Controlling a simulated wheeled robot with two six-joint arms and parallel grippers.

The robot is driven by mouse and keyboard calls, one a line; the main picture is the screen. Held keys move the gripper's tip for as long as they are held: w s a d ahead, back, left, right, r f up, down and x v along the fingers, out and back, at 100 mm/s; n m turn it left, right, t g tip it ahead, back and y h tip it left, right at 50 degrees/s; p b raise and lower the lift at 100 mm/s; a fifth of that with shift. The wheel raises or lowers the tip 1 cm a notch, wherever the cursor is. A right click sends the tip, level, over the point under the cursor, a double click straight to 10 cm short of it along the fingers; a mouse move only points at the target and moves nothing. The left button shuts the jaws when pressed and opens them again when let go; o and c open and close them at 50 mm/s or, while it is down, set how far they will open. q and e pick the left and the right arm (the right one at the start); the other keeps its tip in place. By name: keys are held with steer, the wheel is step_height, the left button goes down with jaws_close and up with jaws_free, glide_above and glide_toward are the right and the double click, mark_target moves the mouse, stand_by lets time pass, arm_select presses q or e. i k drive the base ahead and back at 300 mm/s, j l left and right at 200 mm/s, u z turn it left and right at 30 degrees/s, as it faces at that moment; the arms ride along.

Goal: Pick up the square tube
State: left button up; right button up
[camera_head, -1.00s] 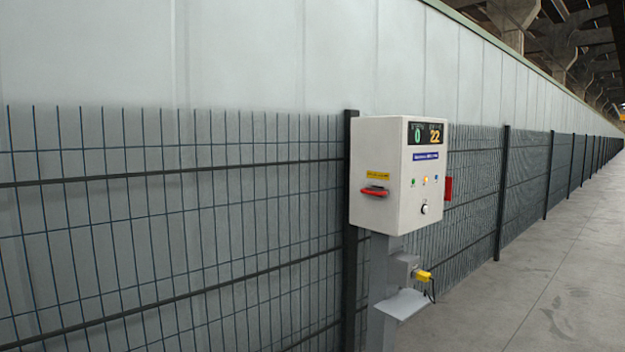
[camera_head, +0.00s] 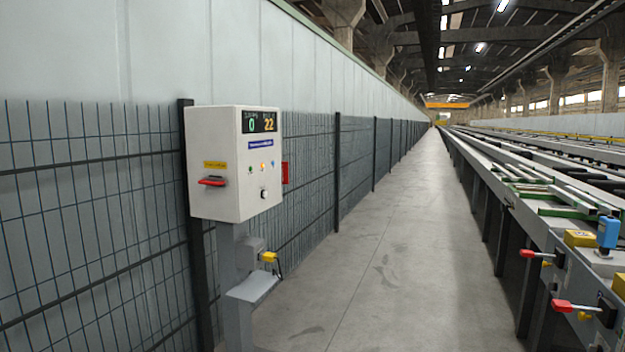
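The long runout table (camera_head: 478,165) runs away from me along the right side of the head view. Several pale and green-edged bars lie across its top, but I cannot tell at this distance whether any of them is the square tube. Neither of my grippers shows in the view.
A white control box (camera_head: 235,165) with a red handle and a display stands on a grey post (camera_head: 232,262) at left. A wire mesh fence (camera_head: 95,215) runs behind it. A clear concrete aisle (camera_head: 375,265) lies between fence and table. Red-knobbed levers (camera_head: 562,306) stick out from the table's side.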

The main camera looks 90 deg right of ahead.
mark_target(587, 209)
steer(key=l+z, duration=0.15)
steer(key=z, duration=0.25)
steer(key=l+z, duration=0.2)
steer(key=z, duration=0.15)
steer(key=i+l+z, duration=0.1)
steer(key=l+z, duration=0.35)
steer(key=i+l+z, duration=0.15)
steer(key=z, duration=0.35)
steer(key=i+l+z, duration=0.2)
steer(key=z, duration=0.25)
steer(key=i+l+z, duration=0.25)
steer(key=z, duration=0.2)
steer(key=i+l+z, duration=0.2)
steer(key=i+z, duration=0.25)
steer(key=i+l+z, duration=0.1)
steer(key=i+z, duration=0.4)
steer(key=i+j+z, duration=0.1)
steer(key=i+z, duration=0.3)
steer(key=i, duration=0.15)
steer(key=i+j+z, duration=0.2)
steer(key=i+z, duration=0.15)
steer(key=i, duration=0.15)
steer(key=i+j+z, duration=0.8)
steer(key=i+j, duration=0.1)
